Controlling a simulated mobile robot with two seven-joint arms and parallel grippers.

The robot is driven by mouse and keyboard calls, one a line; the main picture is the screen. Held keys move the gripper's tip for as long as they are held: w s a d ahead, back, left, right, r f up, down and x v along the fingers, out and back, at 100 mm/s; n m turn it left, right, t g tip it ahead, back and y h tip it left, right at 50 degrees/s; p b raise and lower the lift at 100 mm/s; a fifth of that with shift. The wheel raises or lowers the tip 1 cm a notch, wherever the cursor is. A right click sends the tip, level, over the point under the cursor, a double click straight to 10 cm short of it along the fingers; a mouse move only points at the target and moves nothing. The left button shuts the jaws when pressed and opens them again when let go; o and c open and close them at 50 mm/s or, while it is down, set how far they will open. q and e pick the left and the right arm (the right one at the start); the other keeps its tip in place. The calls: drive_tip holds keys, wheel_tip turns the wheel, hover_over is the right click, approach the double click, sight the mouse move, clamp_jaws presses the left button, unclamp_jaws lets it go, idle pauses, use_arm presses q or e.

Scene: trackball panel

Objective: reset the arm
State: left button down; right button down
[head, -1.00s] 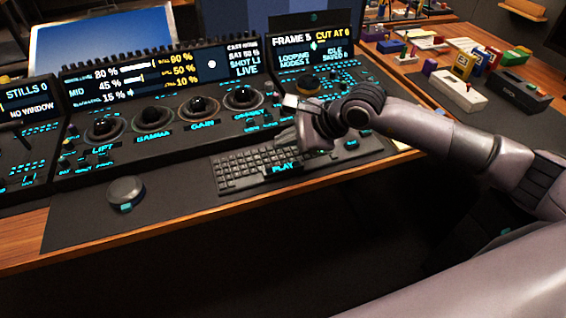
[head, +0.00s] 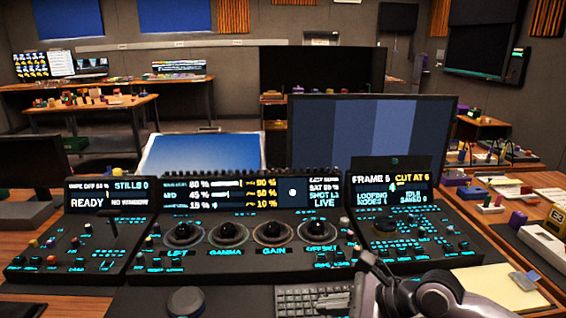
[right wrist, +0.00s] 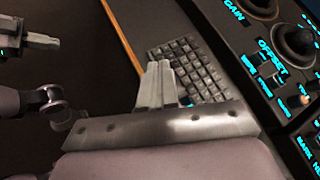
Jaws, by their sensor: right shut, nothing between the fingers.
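My right arm comes in at the lower right of the head view, its wrist low in front of the panel's right part. My right gripper (head: 358,290) is beside the right end of the keyboard (head: 300,298), partly hidden by the wrist. In the right wrist view its fingers (right wrist: 163,84) are together and empty, seen against the keyboard (right wrist: 190,65). No left arm shows in the head view. At the left edge of the right wrist view is what looks like my left gripper (right wrist: 40,42), cut off; its jaw state is unclear.
The panel (head: 210,265) carries trackballs (head: 228,232) and lit screens. A round dark knob (head: 187,302) sits left of the keyboard. A monitor (head: 370,130) stands behind. Yellow paper (head: 495,285) and small blocks lie at the right. The desk edge (right wrist: 122,32) borders dark open space.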

drive_tip(key=s+a+r+m+t+y+p, duration=0.1)
drive_tip(key=s+a+r+m+y, duration=0.4)
drive_tip(key=m, duration=0.4)
drive_tip(key=s+d+f+m+t+h+p, duration=0.2)
drive_tip(key=d+f+m+t+h, duration=0.3)
drive_tip(key=m, duration=1.1)
drive_tip(key=s+d+f+m+t+h+p, duration=0.1)
drive_tip(key=s+d+f+m+t+h, duration=0.35)
drive_tip(key=m, duration=1.05)
drive_tip(key=s+d+f+m+g+h, duration=0.3)
drive_tip(key=s+d+f+m+g, duration=0.2)
drive_tip(key=s+f+m, duration=0.3)
wheel_tip(320, 180, down, 3)
drive_tip(key=shift+s+d+r+m+p, duration=0.2)
drive_tip(key=shift+d+m+p, duration=0.1)
drive_tip(key=shift+m+p, duration=0.1)
